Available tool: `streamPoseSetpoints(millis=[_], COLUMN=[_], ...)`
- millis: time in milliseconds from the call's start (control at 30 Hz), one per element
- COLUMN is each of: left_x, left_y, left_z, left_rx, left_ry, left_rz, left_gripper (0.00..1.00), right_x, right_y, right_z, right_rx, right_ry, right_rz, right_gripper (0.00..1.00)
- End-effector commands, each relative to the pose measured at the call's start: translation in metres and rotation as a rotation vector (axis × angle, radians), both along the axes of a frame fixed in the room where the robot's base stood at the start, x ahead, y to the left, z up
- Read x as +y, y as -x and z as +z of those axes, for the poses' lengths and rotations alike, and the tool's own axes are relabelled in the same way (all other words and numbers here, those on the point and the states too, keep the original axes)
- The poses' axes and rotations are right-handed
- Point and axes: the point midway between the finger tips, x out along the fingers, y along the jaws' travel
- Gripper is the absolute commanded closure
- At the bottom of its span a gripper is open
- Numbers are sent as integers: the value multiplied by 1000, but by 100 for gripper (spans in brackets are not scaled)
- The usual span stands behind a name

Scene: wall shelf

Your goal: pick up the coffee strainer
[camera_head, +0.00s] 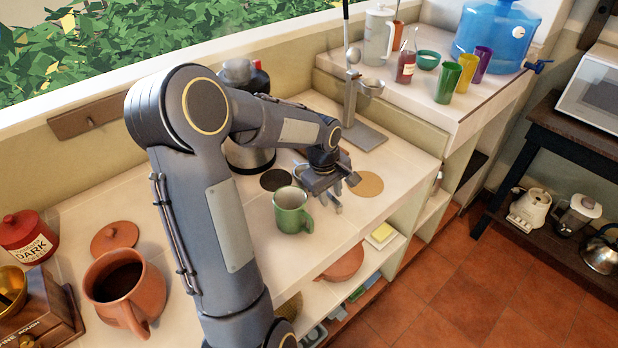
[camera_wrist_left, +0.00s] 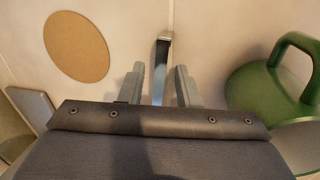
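A flat metal handle (camera_wrist_left: 163,52), which looks like part of the coffee strainer, lies between my left gripper's fingers in the left wrist view. The rest of it is hidden under the gripper body. My left gripper (camera_head: 333,200) is low over the white counter, just right of a green mug (camera_head: 291,214). In the wrist view the left gripper (camera_wrist_left: 160,85) is open, with a gap on each side of the handle. The green mug (camera_wrist_left: 262,98) shows there at the right. My right gripper is not in view.
A tan disc (camera_head: 368,184) and a dark disc (camera_head: 276,180) lie on the counter (camera_head: 270,250). A metal stand (camera_head: 363,136) is behind the gripper. A clay pitcher (camera_head: 120,283) stands at the left. The counter's front edge is close.

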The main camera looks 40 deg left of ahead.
Motion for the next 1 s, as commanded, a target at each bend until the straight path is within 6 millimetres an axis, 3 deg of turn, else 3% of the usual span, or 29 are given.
streamPoseSetpoints(millis=[33, 200, 667, 900, 1000], left_x=[0, 0, 0, 0, 0], left_y=[0, 0, 0, -1, 18], left_z=[0, 0, 4, 34, 53], left_rx=[0, 0, -1, -5, -7], left_ry=[0, 0, -1, -2, -4], left_rz=[0, 0, 0, 1, 4], left_gripper=[77, 99, 100, 100, 100], right_x=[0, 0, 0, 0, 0], right_y=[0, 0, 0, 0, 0], right_z=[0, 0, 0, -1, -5], right_rx=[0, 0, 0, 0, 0], right_ry=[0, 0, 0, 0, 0], right_rz=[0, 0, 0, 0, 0], right_gripper=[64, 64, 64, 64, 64])
